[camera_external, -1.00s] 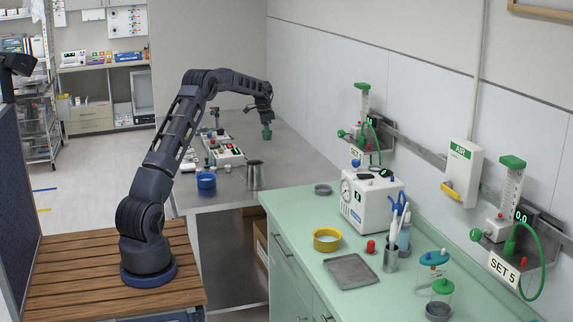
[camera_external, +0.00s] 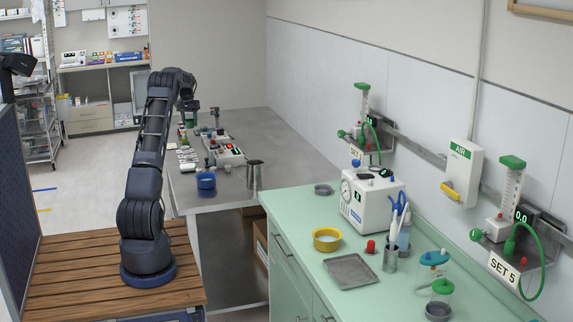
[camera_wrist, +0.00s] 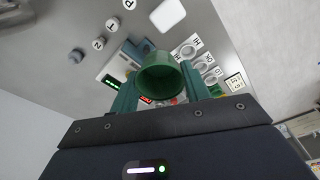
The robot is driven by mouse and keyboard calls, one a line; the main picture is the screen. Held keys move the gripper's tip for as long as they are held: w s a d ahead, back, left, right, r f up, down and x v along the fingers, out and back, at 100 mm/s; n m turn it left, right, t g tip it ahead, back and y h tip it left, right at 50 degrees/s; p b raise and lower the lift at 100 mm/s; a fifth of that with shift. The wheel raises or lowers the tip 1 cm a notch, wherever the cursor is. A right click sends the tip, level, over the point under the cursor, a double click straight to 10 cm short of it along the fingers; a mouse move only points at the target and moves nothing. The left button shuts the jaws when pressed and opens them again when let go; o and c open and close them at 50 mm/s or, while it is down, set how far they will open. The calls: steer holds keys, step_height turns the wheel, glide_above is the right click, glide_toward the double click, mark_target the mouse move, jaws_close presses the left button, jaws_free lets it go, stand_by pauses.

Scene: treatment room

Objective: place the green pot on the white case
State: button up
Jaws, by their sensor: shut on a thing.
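A green pot (camera_wrist: 161,80) sits between the two green fingers of my gripper (camera_wrist: 158,94) in the wrist view, its round open mouth facing the camera. My gripper is shut on it, above the grey bench. In the external view my gripper (camera_external: 189,106) is over the bench's far left part, and the pot is too small and dark there to make out clearly. A white rounded square, which looks like the white case (camera_wrist: 168,15), lies beyond the pot at the top of the wrist view, apart from it.
Round lettered pieces (camera_wrist: 98,44) and a control box (camera_wrist: 125,62) lie near the pot. The bench's far right part is clear.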

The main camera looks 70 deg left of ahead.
mark_target(188, 165)
steer(key=shift+s+a+n, duration=0.2)
steer(key=shift+s+a, duration=0.05)
steer(key=shift+s, duration=0.35)
steer(key=shift+s+a+n, duration=0.2)
steer(key=shift+s, duration=0.35)
step_height(188, 165, down, 20)
steer(key=shift+s+r, duration=0.1)
steer(key=shift+f, duration=0.2)
steer(key=o, duration=0.9)
steer(key=r, duration=0.8)
steer(key=d+r, duration=0.1)
steer(key=r, duration=0.3)
steer(key=shift+s+d+r, duration=0.1)
steer(key=shift+s, duration=0.25)
